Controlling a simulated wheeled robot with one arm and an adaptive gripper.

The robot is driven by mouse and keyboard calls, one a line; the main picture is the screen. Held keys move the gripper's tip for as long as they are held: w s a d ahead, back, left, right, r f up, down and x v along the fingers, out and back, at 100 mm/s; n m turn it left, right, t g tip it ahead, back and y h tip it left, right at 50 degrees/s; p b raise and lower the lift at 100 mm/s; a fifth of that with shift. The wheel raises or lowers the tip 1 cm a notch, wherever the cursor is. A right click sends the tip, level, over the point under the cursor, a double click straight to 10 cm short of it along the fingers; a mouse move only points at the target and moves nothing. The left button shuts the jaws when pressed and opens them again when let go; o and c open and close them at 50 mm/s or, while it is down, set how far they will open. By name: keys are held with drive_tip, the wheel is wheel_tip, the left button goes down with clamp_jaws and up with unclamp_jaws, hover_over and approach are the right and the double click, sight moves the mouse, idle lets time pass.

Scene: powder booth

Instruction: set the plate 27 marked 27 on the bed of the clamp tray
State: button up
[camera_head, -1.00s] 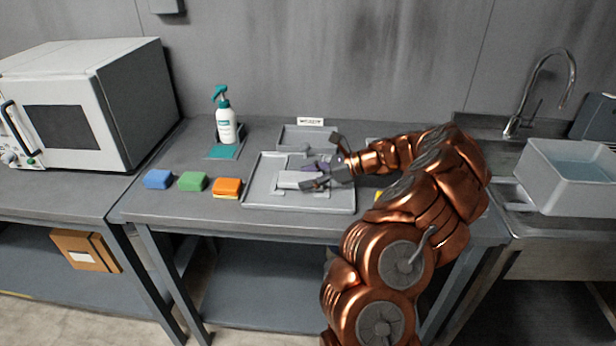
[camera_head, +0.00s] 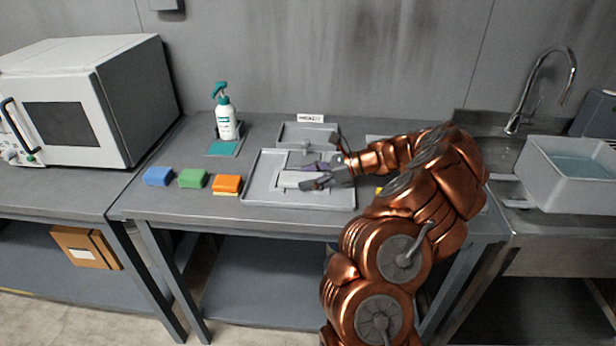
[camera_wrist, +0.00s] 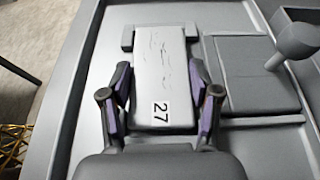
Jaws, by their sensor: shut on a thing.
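The plate 27 (camera_wrist: 160,75) is a pale grey block with a "27" label near its close end in the wrist view. My gripper (camera_wrist: 162,95) is shut on it, with a purple-padded finger along each long side. In the head view the plate (camera_head: 300,179) is over the clamp tray (camera_head: 257,190), a grey rimmed tray on the bench. The plate looks low at the tray's bed; I cannot tell whether it touches. My gripper (camera_head: 322,176) partly hides it. A knobbed clamp (camera_wrist: 297,42) stands to the right of the plate in the wrist view.
Blue (camera_head: 158,176), green (camera_head: 193,178) and orange (camera_head: 227,184) sponges lie left of the tray. A spray bottle (camera_head: 226,120) stands behind them. A smaller grey tray (camera_head: 290,130) is behind the clamp tray. A sink with a grey basin (camera_head: 570,180) is at right.

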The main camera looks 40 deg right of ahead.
drive_tip(key=shift+f, duration=0.1)
idle(0.3)
drive_tip(key=o, duration=1.6)
drive_tip(key=v, duration=1.2)
